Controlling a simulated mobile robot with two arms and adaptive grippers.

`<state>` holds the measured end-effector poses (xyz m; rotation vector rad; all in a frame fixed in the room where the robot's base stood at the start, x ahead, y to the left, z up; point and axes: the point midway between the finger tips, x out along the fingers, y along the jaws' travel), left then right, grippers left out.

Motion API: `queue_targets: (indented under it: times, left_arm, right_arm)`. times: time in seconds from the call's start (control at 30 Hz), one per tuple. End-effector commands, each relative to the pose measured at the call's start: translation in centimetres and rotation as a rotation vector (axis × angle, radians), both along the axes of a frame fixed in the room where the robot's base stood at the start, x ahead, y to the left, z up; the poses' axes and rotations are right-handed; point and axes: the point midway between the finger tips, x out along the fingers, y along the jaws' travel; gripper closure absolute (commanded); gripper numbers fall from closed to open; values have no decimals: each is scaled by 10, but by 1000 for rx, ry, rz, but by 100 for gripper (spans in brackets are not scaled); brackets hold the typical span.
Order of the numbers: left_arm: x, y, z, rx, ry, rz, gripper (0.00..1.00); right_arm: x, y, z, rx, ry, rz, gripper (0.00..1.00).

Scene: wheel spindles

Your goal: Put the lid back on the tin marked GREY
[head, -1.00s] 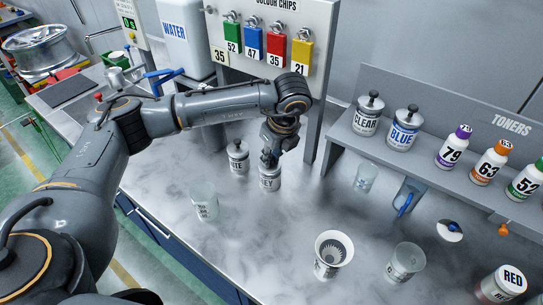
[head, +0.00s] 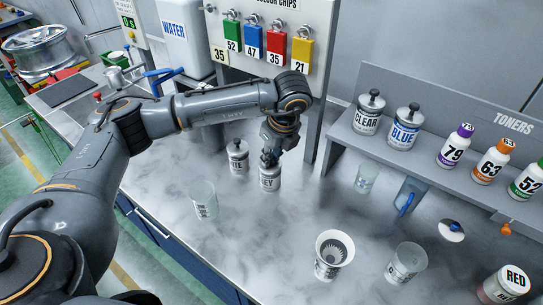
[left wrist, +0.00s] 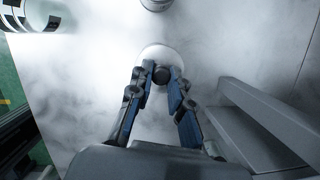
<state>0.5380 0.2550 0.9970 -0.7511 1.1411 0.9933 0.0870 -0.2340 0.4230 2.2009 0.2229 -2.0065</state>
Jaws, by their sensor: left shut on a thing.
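The tin marked GREY (head: 269,182) stands upright on the grey bench, and only the "EY" of its label shows clearly. My left gripper (head: 270,158) points down right at the tin's top and hides most of it. In the left wrist view my left gripper (left wrist: 161,80) is shut on the black knob (left wrist: 161,74) of a pale round lid (left wrist: 157,52). The lid is at the tin's mouth; I cannot tell if it is fully seated. My right gripper is not in view.
A lidded tin (head: 238,160), its label ending in "TE", stands close behind left. A clear cup (head: 203,198) is at the left. A white cup (head: 334,247) and another clear cup (head: 407,260) stand front right. The toner shelf (head: 430,160) and colour-chip panel (head: 325,60) bound the back.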

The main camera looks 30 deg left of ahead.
Motion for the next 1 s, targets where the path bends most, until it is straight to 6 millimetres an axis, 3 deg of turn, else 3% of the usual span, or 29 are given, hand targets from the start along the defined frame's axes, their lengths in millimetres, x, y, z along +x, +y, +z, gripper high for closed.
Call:
queue_targets:
  times: [0.37, 0.4, 0.5, 0.7, 0.73, 0.83, 1.0]
  left_arm:
    - [0, 0, 0, 0, 0, 0, 98]
    - [0, 0, 0, 0, 0, 0, 73]
    - [0, 0, 0, 0, 0, 0, 55]
    - [0, 0, 0, 0, 0, 0, 55]
    - [0, 0, 0, 0, 0, 0, 53]
    - [0, 0, 0, 0, 0, 0, 32]
    - [0, 0, 0, 0, 1, 0, 32]
  right_arm:
    - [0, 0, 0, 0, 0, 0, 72]
    - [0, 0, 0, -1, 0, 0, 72]
    - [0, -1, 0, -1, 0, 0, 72]
    - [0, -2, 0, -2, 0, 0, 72]
    - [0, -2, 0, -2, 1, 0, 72]
    - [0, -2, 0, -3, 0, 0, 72]
    - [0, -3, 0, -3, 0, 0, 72]
